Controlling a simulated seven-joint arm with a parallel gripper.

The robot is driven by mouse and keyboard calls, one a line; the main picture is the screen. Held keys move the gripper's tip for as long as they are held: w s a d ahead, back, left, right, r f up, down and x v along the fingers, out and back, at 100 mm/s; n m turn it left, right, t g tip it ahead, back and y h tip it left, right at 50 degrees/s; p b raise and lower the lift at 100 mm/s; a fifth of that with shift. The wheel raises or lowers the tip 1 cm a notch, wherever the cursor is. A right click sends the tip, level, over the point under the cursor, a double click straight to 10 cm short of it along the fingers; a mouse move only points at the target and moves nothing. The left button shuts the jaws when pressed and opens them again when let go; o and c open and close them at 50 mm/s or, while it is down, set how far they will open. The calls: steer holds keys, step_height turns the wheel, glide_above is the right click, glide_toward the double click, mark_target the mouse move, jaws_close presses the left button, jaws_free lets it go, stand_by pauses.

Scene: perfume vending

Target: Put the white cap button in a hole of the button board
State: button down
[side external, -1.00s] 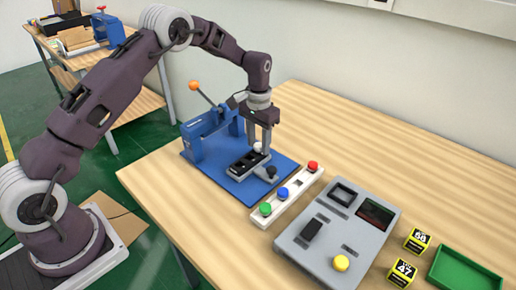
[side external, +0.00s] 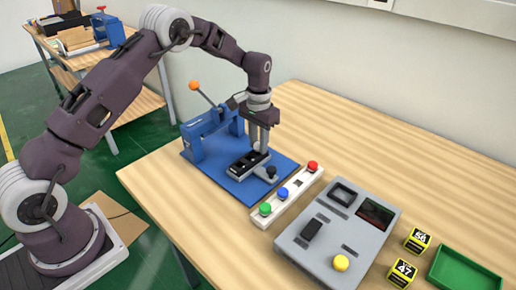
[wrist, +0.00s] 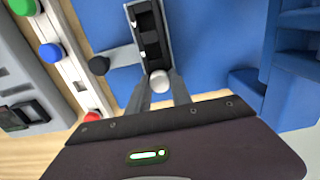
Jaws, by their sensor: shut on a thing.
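The white cap button (wrist: 159,82) is between my fingertips in the wrist view, at the end of a black slotted holder (wrist: 150,35). My gripper (side external: 261,147) is shut on it, and the fingers cover most of it in the side view. I cannot tell whether the button still touches the holder. The white button board (side external: 257,220) lies to the right of the holder. It carries a green button (side external: 265,209), a blue button (side external: 283,193) and a red button (side external: 313,166). An empty square hole (side external: 299,182) shows between blue and red.
A blue press (side external: 205,135) with an orange-knobbed lever stands behind the holder on a blue base. A grey console (side external: 315,262) with a yellow button, two yellow cubes and a green tray (side external: 466,272) are to the right. The back of the table is clear.

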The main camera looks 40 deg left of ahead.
steer(key=shift+r, duration=2.4)
steer(key=d+r, duration=0.1)
steer(key=d, duration=1.4)
steer(key=shift+s+d+f, duration=0.1)
steer(key=shift+s+f, duration=0.05)
steer(key=shift+f, duration=0.95)
steer(key=shift+s+d+f, duration=0.1)
steer(key=shift+s+f, duration=0.05)
steer(key=shift+f, duration=0.9)
steer(key=shift+s+d+f, duration=0.1)
steer(key=shift+s+f, duration=0.05)
steer(key=shift+f, duration=0.95)
steer(key=shift+f, duration=0.75)
steer(key=c, duration=0.5)
jaws_free()
